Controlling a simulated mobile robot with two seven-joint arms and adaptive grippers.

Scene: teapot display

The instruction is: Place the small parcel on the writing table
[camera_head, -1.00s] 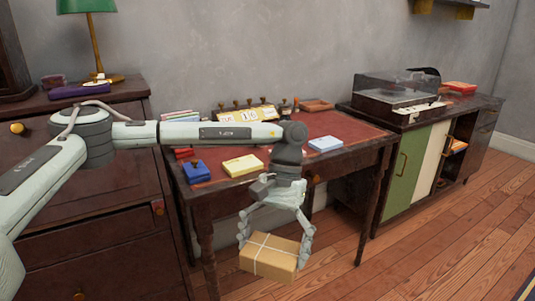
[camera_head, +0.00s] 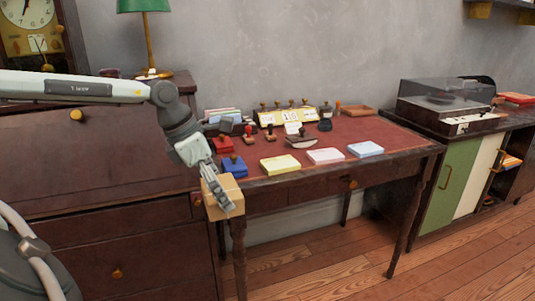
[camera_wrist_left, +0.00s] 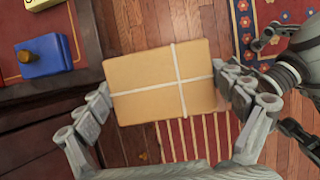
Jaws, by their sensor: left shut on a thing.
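The small parcel (camera_head: 235,190) is a brown box tied with white string. My left gripper (camera_head: 218,193) is shut on it, with a finger at each end of the parcel (camera_wrist_left: 150,88) in the left wrist view. The writing table (camera_head: 365,131) has a red top and dark wooden legs. In the head view the parcel hangs by the table's front left corner, between the table and the dark drawer cabinet. In the left wrist view it is over the floor, beside the table edge. My right gripper is not in view.
A blue stamp pad (camera_head: 235,166) lies near the table's left front corner. Yellow (camera_head: 280,164), pink (camera_head: 325,155) and light blue (camera_head: 365,149) pads line the front. Stamps stand behind them. A dark drawer cabinet (camera_head: 150,235) stands left.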

